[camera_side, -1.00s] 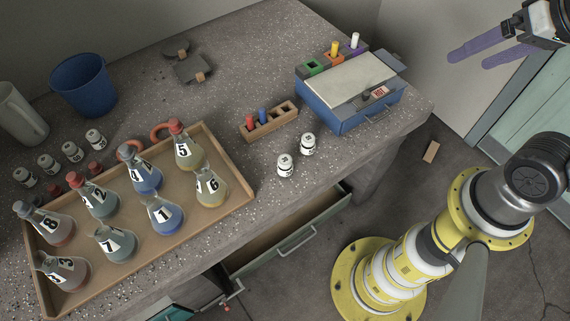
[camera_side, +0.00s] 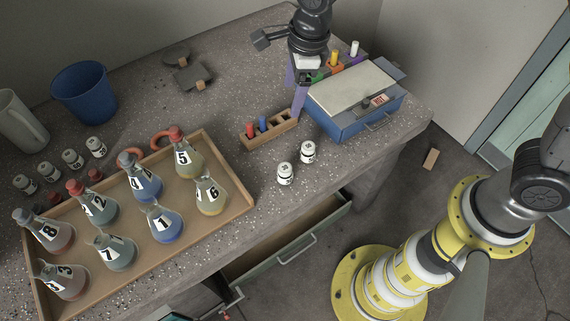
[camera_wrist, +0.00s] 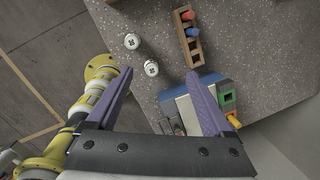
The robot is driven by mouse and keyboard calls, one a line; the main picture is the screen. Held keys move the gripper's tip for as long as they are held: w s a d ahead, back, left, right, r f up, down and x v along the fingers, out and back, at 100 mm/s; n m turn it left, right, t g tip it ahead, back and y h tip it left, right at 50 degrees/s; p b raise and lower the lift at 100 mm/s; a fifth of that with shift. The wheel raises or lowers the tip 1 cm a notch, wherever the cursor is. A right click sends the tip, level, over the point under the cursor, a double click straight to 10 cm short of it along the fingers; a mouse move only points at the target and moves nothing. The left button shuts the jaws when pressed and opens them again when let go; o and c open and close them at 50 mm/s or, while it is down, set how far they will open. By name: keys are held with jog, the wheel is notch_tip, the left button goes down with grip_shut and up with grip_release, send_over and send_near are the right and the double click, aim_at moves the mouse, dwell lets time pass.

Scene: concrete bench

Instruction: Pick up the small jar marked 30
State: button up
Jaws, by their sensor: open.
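Two small white jars stand upright near the bench's front edge. The nearer jar (camera_side: 285,174) also shows in the wrist view (camera_wrist: 132,41). The other jar (camera_side: 307,152), closer to the blue box, also shows in the wrist view (camera_wrist: 151,68). Their printed numbers are too small for me to tell surely which reads 30. More white jars (camera_side: 73,159) stand at the far left behind the tray.
A blue box (camera_side: 345,121) with a pale top stands right of the jars. A wooden rack (camera_side: 270,131) with coloured pieces is behind them. A tray (camera_side: 243,206) of numbered flasks lies left. An open drawer (camera_side: 290,240) juts out below the bench edge.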

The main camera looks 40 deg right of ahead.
jog(key=n+g, duration=0.1)
jog(key=g, duration=0.1)
send_over(285, 167)
notch_tip(285, 167, down, 9)
jog(key=shift+h, duration=0.4)
notch_tip(285, 167, down, 8)
jog(key=shift+s+a+f, duration=0.1)
jog(key=shift+a+f, duration=0.05)
jog(key=shift+d+f, duration=0.2)
jog(key=shift+f, duration=2.5)
grip_shut()
